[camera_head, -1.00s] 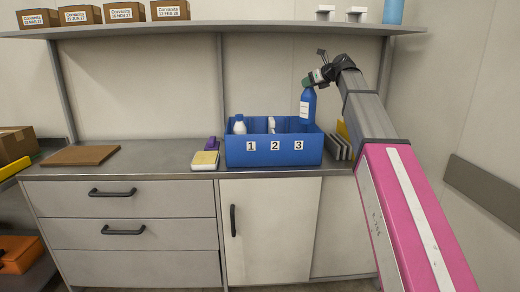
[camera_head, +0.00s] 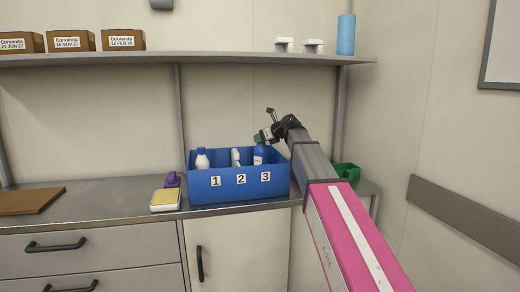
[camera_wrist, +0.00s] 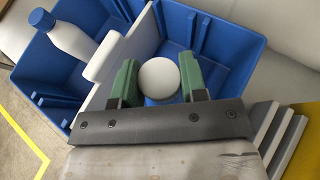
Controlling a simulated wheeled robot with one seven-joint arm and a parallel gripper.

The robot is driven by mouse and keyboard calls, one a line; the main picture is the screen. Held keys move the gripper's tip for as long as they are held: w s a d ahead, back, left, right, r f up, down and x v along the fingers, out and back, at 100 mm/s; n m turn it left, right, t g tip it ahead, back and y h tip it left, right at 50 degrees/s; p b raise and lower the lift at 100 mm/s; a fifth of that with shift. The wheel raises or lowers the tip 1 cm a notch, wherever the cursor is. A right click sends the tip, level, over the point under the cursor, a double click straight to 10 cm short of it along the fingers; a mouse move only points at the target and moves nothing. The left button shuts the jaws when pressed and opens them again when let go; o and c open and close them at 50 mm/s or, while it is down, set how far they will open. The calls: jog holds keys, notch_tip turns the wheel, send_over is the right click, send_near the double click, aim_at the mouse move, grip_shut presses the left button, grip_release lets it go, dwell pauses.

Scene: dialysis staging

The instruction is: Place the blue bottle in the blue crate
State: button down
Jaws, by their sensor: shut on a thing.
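The blue bottle (camera_head: 260,155) has a white label and hangs upright from my gripper (camera_head: 263,137), its lower part hidden behind the crate's front wall. In the wrist view its round white cap (camera_wrist: 158,77) sits between the green fingers of my gripper (camera_wrist: 157,80), which are shut on it. The blue crate (camera_head: 225,190) stands on the counter with compartments marked 1, 2 and 3. The bottle is inside the section marked 3. I cannot tell whether its base touches the crate floor.
A yellow-topped box (camera_head: 166,199) and a purple item (camera_head: 172,179) lie left of the crate. A green bin (camera_head: 346,171) is to the right. A shelf (camera_head: 200,59) runs above.

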aim_at(264, 145)
jog(key=shift+f, duration=1.8)
jog(key=c, duration=0.7)
grip_release()
jog(key=shift+f, duration=0.15)
jog(key=shift+o, duration=0.2)
jog(key=v, duration=1.2)
jog(key=shift+s, duration=0.1)
